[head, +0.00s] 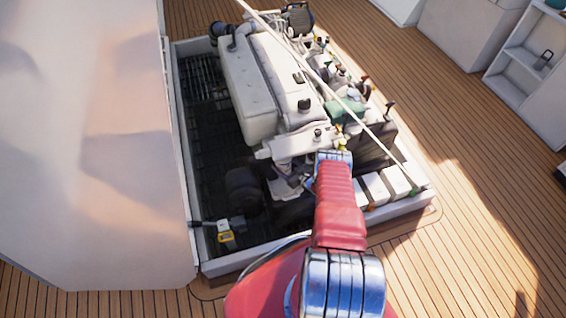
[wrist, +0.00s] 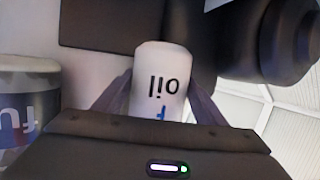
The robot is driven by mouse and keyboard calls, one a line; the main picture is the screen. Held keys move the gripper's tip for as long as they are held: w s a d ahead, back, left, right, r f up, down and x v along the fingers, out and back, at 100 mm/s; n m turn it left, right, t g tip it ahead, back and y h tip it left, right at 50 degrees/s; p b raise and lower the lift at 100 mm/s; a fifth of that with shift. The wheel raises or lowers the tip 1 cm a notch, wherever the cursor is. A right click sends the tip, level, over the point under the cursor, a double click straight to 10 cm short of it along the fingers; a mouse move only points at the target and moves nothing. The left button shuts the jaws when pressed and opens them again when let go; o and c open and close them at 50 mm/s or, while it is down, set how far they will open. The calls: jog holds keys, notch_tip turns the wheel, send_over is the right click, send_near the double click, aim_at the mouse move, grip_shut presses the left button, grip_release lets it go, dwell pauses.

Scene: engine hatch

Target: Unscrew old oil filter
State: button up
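The oil filter (wrist: 160,88) is a white cylinder with dark letters reading "oil", upside down in the wrist view, and a blue letter below. My gripper (wrist: 161,82) has one dark finger on each side of the filter. Both fingertips meet its sides with no visible gap, so it looks shut on the filter. In the head view, my red arm reaches to the near end of the white engine (head: 250,88); the fingers and oil filter are hidden there.
A second canister (wrist: 28,110), lettered "fu", stands left in the wrist view. A dark cylindrical part (wrist: 285,45) is at right. The hatch rim (head: 182,150) surrounds the engine. A pale rod (head: 325,88) crosses above it. A yellow item (head: 226,237) sits at the near left corner.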

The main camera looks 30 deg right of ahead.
jog(key=c, duration=0.9)
jog(key=shift+a+m+h, duration=0.2)
jog(key=shift+m+h, duration=0.7)
jog(key=shift+h, duration=0.3)
jog(key=shift+m+h, duration=0.3)
jog(key=shift+h, duration=0.1)
jog(key=shift+w+d+m+h, duration=0.1)
jog(key=shift+m+h, duration=0.2)
jog(key=shift+f, duration=1.45)
jog(key=shift+s, duration=0.2)
jog(key=shift+s+a, duration=0.6)
jog(key=shift+s, duration=1.75)
jog(key=shift+s+a, duration=0.65)
jog(key=shift+s, duration=1.75)
jog(key=shift+s+a, duration=0.6)
jog(key=shift+s, duration=1.75)
